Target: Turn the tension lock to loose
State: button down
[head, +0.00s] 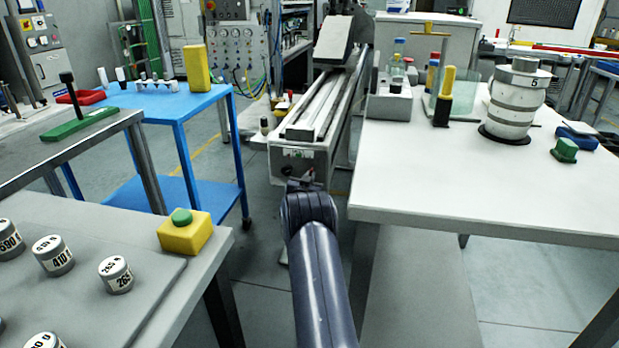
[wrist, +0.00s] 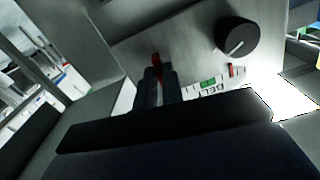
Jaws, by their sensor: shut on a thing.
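In the wrist view my gripper (wrist: 158,76) reaches up to the grey front panel of a machine. Its two dark fingers are shut on a small red handle (wrist: 156,58), which looks like the tension lock; only its end shows between the fingertips. Beside it on the right is a round black knob (wrist: 237,36) with a white pointer line. In the head view my arm hides the handle in front of the machine (head: 303,158).
A white table (head: 470,205) stands close on the right, with a ringed cylinder (head: 515,98) on it. A blue trolley (head: 150,100) stands to the left. A grey bench at front left carries numbered weights (head: 115,275) and a yellow block with a green button (head: 185,233).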

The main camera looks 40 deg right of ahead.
dwell(0.4)
jog(key=c, duration=1.5)
grip_release()
jog(key=shift+c, duration=0.2)
jog(key=shift+a, duration=0.1)
jog(key=p+v, duration=0.1)
jog(key=v, duration=0.9)
jog(key=shift+s+a, duration=0.2)
jog(key=shift+s, duration=0.1)
jog(key=b+x, duration=0.1)
jog(key=x, duration=0.9)
jog(key=shift+w+d, duration=0.3)
